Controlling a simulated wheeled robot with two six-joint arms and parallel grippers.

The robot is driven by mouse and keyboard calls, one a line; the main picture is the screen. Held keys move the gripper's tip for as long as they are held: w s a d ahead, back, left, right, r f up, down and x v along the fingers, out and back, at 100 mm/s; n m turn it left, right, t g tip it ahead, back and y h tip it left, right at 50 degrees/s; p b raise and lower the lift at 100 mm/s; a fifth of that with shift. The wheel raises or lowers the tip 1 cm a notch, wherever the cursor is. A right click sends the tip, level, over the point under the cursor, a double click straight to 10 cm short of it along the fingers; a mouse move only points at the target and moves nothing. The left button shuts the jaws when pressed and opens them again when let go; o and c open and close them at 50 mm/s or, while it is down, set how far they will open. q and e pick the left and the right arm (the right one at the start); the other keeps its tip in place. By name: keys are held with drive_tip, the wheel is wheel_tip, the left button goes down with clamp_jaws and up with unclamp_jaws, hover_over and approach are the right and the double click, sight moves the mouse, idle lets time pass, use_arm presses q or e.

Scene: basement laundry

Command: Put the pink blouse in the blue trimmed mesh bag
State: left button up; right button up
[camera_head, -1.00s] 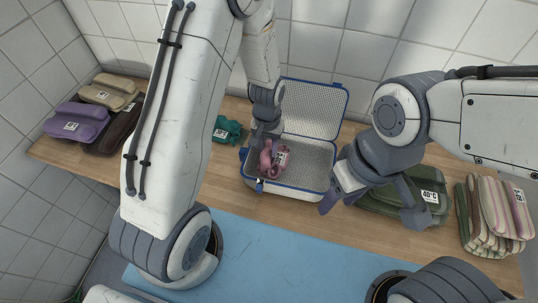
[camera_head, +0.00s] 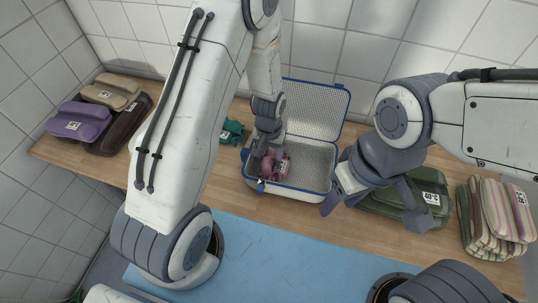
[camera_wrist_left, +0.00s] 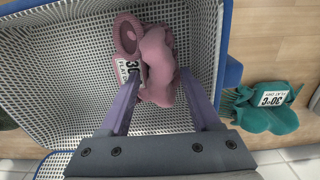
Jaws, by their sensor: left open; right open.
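The pink blouse (camera_head: 271,170) is a folded bundle with a white 30°C tag. It lies inside the blue trimmed mesh bag (camera_head: 315,157), toward the bag's left end, and also shows in the left wrist view (camera_wrist_left: 158,62). The bag is box-shaped, with its lid tipped up at the back. My left gripper (camera_head: 262,167) is inside the bag, partly hiding the blouse. In the left wrist view its open fingers (camera_wrist_left: 159,76) reach either side of the blouse's near part; contact is unclear. My right gripper (camera_head: 370,208) is open and empty, right of the bag.
A teal garment (camera_head: 233,131) lies left of the bag. Green garments (camera_head: 425,187) lie behind my right gripper, and striped ones (camera_head: 497,215) at far right. Purple (camera_head: 78,122), tan (camera_head: 110,92) and brown (camera_head: 120,125) garments sit at far left. A tiled wall stands behind.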

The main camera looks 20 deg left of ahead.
sight(269, 156)
use_arm(q)
wheel_tip(269, 156, up, 12)
drive_tip(key=s+d+r+m, duration=0.3)
drive_tip(key=s+r, duration=0.3)
drive_tip(key=s, duration=0.4)
drive_tip(key=s+d+r+m+h, duration=0.1)
drive_tip(key=s+d+r+m, duration=0.3)
drive_tip(key=s, duration=0.6)
wheel_tip(269, 156, up, 2)
drive_tip(key=shift+s+d, duration=0.4)
drive_tip(key=shift+d, duration=0.8)
